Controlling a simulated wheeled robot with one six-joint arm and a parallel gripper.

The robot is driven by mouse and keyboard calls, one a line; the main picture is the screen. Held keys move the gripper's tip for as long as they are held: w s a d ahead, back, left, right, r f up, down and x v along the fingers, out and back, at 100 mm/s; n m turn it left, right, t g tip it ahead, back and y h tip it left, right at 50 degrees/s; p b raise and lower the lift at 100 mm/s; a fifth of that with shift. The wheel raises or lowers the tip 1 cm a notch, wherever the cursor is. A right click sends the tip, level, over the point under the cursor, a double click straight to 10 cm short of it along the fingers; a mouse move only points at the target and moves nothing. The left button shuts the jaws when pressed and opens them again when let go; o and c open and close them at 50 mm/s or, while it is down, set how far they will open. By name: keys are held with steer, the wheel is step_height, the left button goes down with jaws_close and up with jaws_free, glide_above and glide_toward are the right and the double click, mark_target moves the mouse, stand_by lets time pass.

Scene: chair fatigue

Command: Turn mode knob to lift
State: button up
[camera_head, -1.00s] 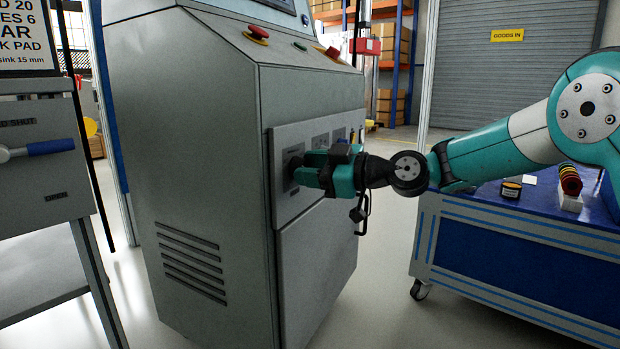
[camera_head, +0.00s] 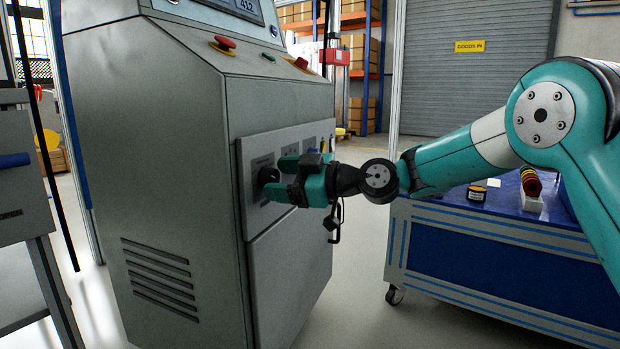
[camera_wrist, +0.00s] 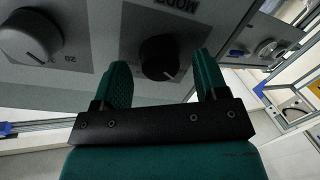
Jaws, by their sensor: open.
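The mode knob (camera_wrist: 160,57) is black and round, under an upside-down "MODE" label in the wrist view. A short pale pointer line shows on its lower right edge. My gripper (camera_wrist: 162,66) is open, one finger on each side of the knob. In the head view, my gripper (camera_head: 281,180) points at the panel, right at the knob. The lift marking is not readable.
Another knob (camera_wrist: 30,38), with a "20" mark, sits left of the mode knob in the wrist view. A metal key switch (camera_wrist: 268,49) is to its right. The grey console (camera_head: 150,150) carries red buttons on top. A blue cart (camera_head: 500,255) stands at the right.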

steer(key=p+v, duration=0.4)
steer(key=v, duration=1.3)
steer(key=shift+r, duration=0.15)
steer(key=shift+p, duration=0.3)
steer(key=s+a+r+m+g+h+p, duration=0.2)
steer(key=s+a+r+g+h+p, duration=0.1)
steer(key=s+a+r+p, duration=0.3)
steer(key=s+d+r+m+g+h+p, duration=0.1)
steer(key=s+d+m+h+p, duration=0.15)
steer(key=s, duration=0.55)
steer(key=s+d+r+m+g+h+p, duration=0.15)
steer(key=s+m+h+p, duration=0.25)
steer(key=s, duration=0.4)
steer(key=s+d+r+m+g+h+p, duration=0.1)
steer(key=s+d+m+h+p, duration=0.25)
steer(key=s, duration=0.45)
step_height(320, 180, up, 36)
steer(key=y+p, duration=0.1)
steer(key=p, duration=3.5)
steer(key=shift+w+a+r, duration=0.2)
steer(key=shift+w+a, duration=0.1)
steer(key=shift+w, duration=0.05)
